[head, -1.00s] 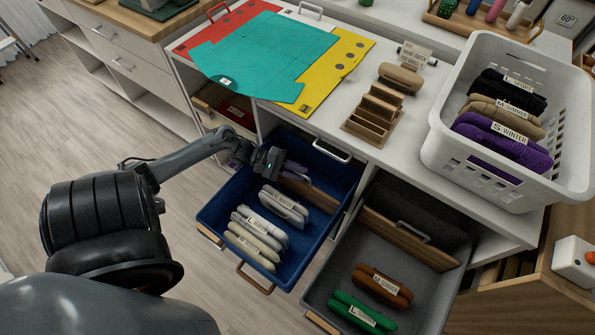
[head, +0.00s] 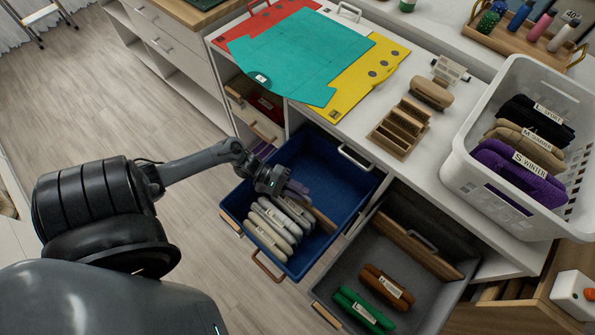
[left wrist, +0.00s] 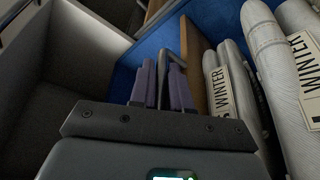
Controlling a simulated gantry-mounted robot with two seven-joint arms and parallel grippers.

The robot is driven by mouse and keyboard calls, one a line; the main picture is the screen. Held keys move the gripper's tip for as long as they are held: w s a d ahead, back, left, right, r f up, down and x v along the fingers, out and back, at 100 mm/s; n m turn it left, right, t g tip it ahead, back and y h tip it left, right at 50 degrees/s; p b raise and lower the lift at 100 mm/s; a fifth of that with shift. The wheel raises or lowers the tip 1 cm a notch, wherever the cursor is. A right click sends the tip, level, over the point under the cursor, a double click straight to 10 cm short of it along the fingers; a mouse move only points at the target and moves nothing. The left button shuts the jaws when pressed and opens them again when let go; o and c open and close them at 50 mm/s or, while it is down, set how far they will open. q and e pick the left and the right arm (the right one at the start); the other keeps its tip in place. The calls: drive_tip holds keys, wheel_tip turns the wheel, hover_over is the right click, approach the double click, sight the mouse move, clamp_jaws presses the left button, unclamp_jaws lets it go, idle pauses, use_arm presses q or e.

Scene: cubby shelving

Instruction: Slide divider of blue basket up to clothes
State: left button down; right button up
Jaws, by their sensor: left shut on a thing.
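The blue basket (head: 345,188) is pulled out below the counter. Folded light grey and cream clothes (head: 268,228) stand in a row in its front part. The wooden divider (head: 321,218) stands just behind them, partly hidden by my left gripper. My left gripper (head: 298,188) is shut on the divider's metal handle, which shows in the left wrist view (left wrist: 184,45) between the purple fingers. There the divider board (left wrist: 197,75) is right beside the nearest grey garment (left wrist: 236,90), with little or no gap; contact is hard to tell. My right gripper is not in view.
A grey basket (head: 340,275) with its own divider and red-brown and green clothes is open to the right. A white laundry basket (head: 465,185) and a wooden organizer (head: 400,128) stand on the counter. The blue basket's back part is empty.

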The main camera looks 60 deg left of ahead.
use_arm(q)
drive_tip(key=shift+w, duration=0.1)
drive_tip(key=c, duration=1.2)
unclamp_jaws()
drive_tip(key=shift+o, duration=0.2)
drive_tip(key=shift+a, duration=0.1)
drive_tip(key=shift+s+a+r, duration=0.15)
drive_tip(key=shift+s+a, duration=0.2)
drive_tip(key=shift+a, duration=0.1)
drive_tip(key=p+v, duration=0.1)
drive_tip(key=v, duration=0.7)
drive_tip(key=shift+s+a+r, duration=0.15)
drive_tip(key=shift+s+a, duration=0.3)
drive_tip(key=shift+a, duration=0.15)
